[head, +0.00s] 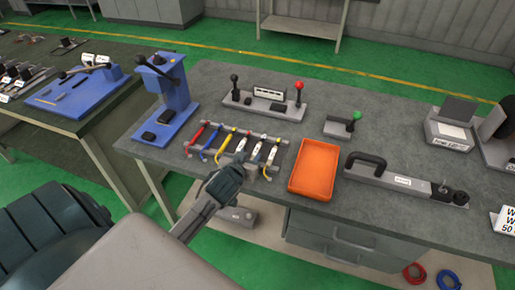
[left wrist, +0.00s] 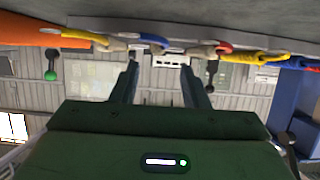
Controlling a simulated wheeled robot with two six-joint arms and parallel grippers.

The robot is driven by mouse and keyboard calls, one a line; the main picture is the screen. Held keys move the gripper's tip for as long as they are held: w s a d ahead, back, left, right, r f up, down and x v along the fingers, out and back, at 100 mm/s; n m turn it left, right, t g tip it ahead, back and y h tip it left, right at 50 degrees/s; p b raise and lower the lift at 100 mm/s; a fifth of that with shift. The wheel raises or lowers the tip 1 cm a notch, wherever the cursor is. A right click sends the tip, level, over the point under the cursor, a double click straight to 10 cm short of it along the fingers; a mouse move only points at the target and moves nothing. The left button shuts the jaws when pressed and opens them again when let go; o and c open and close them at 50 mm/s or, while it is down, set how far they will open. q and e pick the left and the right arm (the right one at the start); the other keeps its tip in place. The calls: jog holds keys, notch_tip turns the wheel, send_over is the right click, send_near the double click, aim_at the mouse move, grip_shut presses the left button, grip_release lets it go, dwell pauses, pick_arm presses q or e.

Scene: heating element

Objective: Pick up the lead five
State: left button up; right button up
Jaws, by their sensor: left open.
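Several leads lie side by side across a low rack (head: 277,140) near the table's front edge. The fifth lead from the left (head: 257,151) has a pale tag; in the left wrist view its blue part (left wrist: 152,42) shows near the line between my fingers. The fourth lead (head: 241,144) and the sixth lead (head: 271,154) lie on either side of it. My left gripper (head: 241,160) is open and empty, at the near side of the rack beside the fourth and fifth leads. The left wrist view shows the gap between its fingers (left wrist: 159,76). My right gripper is not seen.
An orange tray (head: 316,168) stands just right of the rack. A blue press (head: 165,95) stands to its left. A device with red and black knobs (head: 265,102) lies behind, and a grey fixture with a black handle (head: 405,181) lies right.

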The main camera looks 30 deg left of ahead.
aim_at(257, 149)
pick_arm(q)
jog(key=shift+w+a+f, duration=0.1)
jog(key=shift+w, duration=0.25)
jog(key=x, duration=0.1)
jog(key=p+x, duration=0.1)
jog(key=x, duration=0.1)
jog(key=p+x, duration=0.1)
jog(key=shift+w, duration=0.4)
jog(key=shift+w+f, duration=0.2)
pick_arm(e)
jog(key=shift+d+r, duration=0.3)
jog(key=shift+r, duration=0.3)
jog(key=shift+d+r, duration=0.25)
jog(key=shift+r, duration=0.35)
pick_arm(q)
jog(key=shift+s+r, duration=0.1)
jog(key=shift+c, duration=0.4)
jog(key=c, duration=0.7)
grip_shut()
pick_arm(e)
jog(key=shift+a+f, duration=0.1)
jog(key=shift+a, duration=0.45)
